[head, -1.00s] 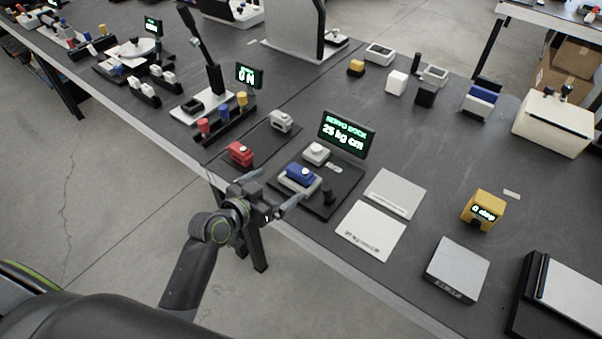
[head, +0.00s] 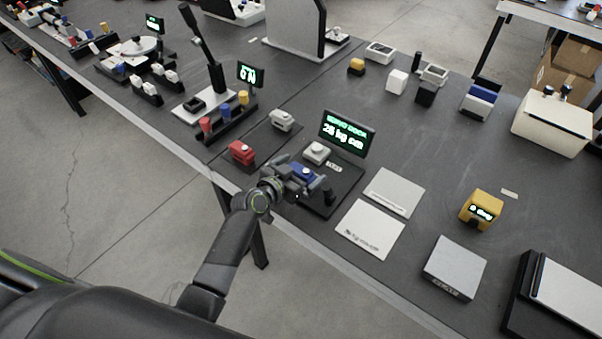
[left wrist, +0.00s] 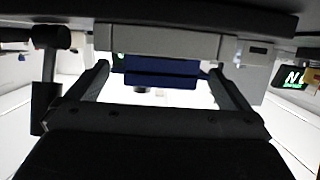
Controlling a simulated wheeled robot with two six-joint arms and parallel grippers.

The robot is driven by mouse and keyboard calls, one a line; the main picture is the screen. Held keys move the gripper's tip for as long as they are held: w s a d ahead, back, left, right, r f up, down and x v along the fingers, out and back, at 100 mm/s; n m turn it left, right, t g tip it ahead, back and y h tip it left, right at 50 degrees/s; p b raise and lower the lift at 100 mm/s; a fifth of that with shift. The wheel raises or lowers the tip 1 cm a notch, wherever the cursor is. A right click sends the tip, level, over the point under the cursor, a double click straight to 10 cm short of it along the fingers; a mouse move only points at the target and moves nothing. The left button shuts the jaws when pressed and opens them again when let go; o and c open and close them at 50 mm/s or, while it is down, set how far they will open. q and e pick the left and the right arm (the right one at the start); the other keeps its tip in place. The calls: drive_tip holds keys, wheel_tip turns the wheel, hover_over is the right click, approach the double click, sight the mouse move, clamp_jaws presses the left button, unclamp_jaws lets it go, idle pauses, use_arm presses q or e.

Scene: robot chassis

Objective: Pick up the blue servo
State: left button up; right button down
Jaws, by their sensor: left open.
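The blue servo (head: 304,171) sits on the black servo dock (head: 345,178), partly hidden by my left gripper (head: 302,176). In the left wrist view the blue servo (left wrist: 162,72) shows between the two finger tips, with gaps on both sides. My left gripper (left wrist: 160,75) is open, with one finger on each side of the servo; no contact is visible. My right gripper is in neither view.
A white servo (head: 317,152) and a lit display (head: 347,133) stand behind the blue servo. A red servo (head: 242,152) and a grey one (head: 282,120) lie to the left. Pale plates (head: 370,229) lie right of the dock.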

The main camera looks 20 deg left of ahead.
use_arm(q)
drive_tip(key=shift+w+d, duration=0.1)
drive_tip(key=shift+w, duration=0.1)
drive_tip(key=c, duration=1.2)
